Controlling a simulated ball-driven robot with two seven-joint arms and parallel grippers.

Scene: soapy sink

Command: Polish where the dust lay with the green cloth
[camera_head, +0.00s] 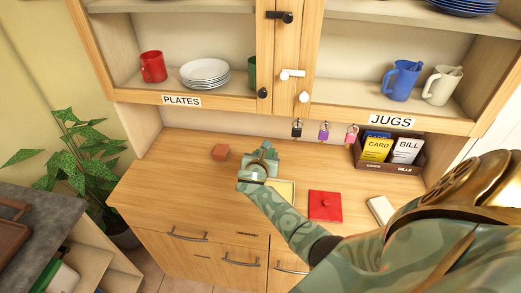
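My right arm reaches in from the lower right over the wooden counter (175,165). My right gripper (263,160) is low over the middle of the counter, near its back half. A grey-green, angular shape shows at its end. I cannot tell whether this is the green cloth or only the gripper's fingers, so its grip is unclear. No other green cloth is plain to see. No dust can be made out on the counter. My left gripper is not in view.
A pale yellow square (284,188), a red square item (325,205) and a whitish item (380,209) lie to the right. A card box (388,160) stands at the back right. The counter's left part is clear.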

